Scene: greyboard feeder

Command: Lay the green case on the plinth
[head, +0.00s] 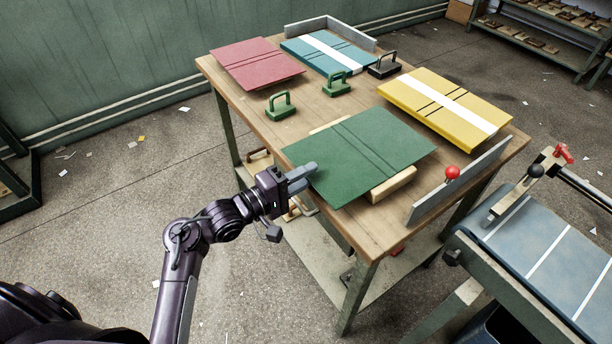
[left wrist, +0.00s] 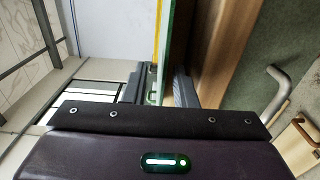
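The green case (head: 360,155) lies open and flat on pale wooden supports (head: 392,185), raised off the table, with its left corner near the table's front-left edge. My left gripper (head: 302,178) is at that left edge. In the left wrist view the case shows edge-on as a thin green strip (left wrist: 170,45) between the two fingers (left wrist: 158,88). The right finger is close to it, and a gap shows on the other side, so the gripper looks open around the edge. I cannot tell for sure which thing is the plinth. My right gripper is not in view.
The wooden table (head: 262,128) also bears a red case (head: 256,63), a teal case (head: 310,48), a yellow case (head: 420,92), green handled blocks (head: 281,107) and a black one (head: 384,66). A grey upright plate (head: 462,185) stands at right, beside a striped grey-blue bed (head: 550,262).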

